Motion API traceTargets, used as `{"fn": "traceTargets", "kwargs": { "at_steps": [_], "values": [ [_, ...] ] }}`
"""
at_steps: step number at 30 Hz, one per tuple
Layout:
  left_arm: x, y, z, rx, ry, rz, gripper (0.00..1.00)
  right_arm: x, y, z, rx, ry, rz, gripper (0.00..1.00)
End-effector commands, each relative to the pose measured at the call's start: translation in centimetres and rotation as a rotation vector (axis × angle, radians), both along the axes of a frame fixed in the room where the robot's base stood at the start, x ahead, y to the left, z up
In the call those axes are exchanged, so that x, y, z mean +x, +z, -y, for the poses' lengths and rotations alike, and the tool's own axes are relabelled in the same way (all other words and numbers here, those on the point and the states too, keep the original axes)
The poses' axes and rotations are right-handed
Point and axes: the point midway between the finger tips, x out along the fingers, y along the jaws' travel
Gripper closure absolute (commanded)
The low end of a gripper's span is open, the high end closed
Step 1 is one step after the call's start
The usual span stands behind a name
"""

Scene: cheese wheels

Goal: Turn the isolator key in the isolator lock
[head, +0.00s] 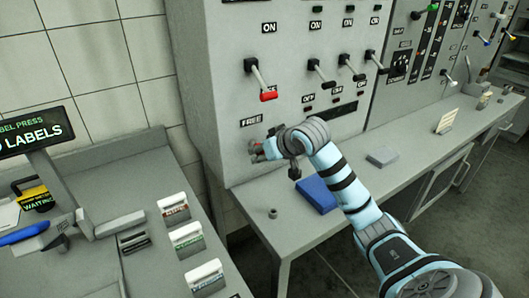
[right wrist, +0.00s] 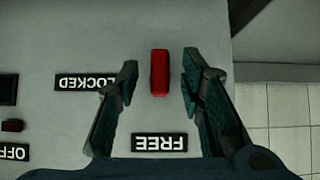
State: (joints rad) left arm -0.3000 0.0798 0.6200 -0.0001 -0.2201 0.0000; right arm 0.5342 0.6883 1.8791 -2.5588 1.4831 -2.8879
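The isolator key is a red upright bar (right wrist: 159,73) on the grey panel, seen in the right wrist view. It lines up with the FREE label (right wrist: 160,142); the LOCKED label (right wrist: 86,82) is off to its left in that view. My right gripper (right wrist: 159,78) is open, with one finger on each side of the key and a gap to both. In the head view my right gripper (head: 260,150) is at the panel just below the FREE label (head: 251,121) and mostly hides the key. My left gripper is not in view.
A red-handled lever (head: 267,94) sticks out of the panel above my right gripper, with black-knobbed levers (head: 320,73) beside it. Below, the bench (head: 300,232) carries a blue box (head: 318,194) and a grey block (head: 382,158). A label press desk (head: 110,262) stands at left.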

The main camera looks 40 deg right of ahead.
Motion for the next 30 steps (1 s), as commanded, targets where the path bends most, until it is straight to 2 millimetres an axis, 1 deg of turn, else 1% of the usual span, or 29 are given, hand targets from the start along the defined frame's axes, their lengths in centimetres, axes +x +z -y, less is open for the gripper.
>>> {"fn": "traceTargets", "kwargs": {
  "at_steps": [7,10,14,18,21,25,30],
  "values": [
    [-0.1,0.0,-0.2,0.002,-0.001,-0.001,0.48,-0.1,0.1,0.0,-0.001,-0.001,0.000,0.64],
    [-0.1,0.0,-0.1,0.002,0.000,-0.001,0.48,-0.8,0.8,0.1,-0.003,0.000,0.003,0.64],
    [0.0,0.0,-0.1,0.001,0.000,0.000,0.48,-3.2,2.7,-0.1,-0.008,0.000,0.003,0.64],
    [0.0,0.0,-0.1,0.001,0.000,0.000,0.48,-6.3,5.4,-0.3,-0.011,0.000,0.002,0.64],
    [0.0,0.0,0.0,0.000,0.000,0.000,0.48,-8.0,6.7,-0.4,-0.009,-0.002,0.001,0.64],
    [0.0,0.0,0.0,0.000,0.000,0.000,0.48,-9.1,7.5,-0.7,-0.004,0.000,-0.001,0.64],
    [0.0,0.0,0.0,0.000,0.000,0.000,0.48,-9.3,7.6,-0.8,0.001,-0.001,-0.002,0.64]
  ]
}}
